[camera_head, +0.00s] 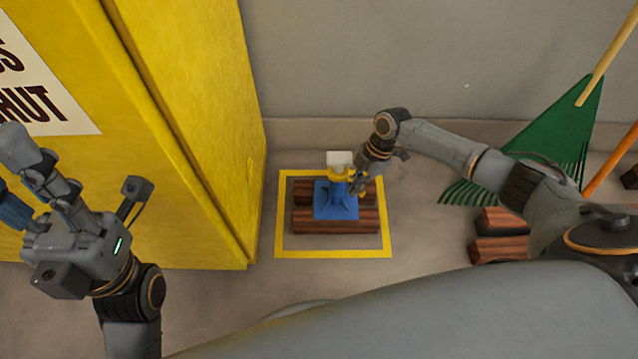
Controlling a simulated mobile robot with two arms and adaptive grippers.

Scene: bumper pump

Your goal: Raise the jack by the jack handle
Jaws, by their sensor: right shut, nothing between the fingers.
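The jack (334,207) has a blue body and base, a yellow collar and a pale top block. It stands upright on wooden beams (310,226) inside a yellow floor square. I cannot make out the jack handle as a separate part; it may be hidden by my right gripper. My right gripper (358,186) is at the right side of the jack's yellow collar, its fingers shut with nothing between them. Whether it touches the jack is too small to tell. My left gripper (12,178) is at the left edge, away from the jack, with its fingers spread apart and empty.
A tall yellow cabinet (205,130) stands left of the jack. A grey wall (330,60) is behind it. A green rake (555,125) leans at the right, with more wooden blocks (500,235) below it. Bare floor surrounds the yellow square (335,254).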

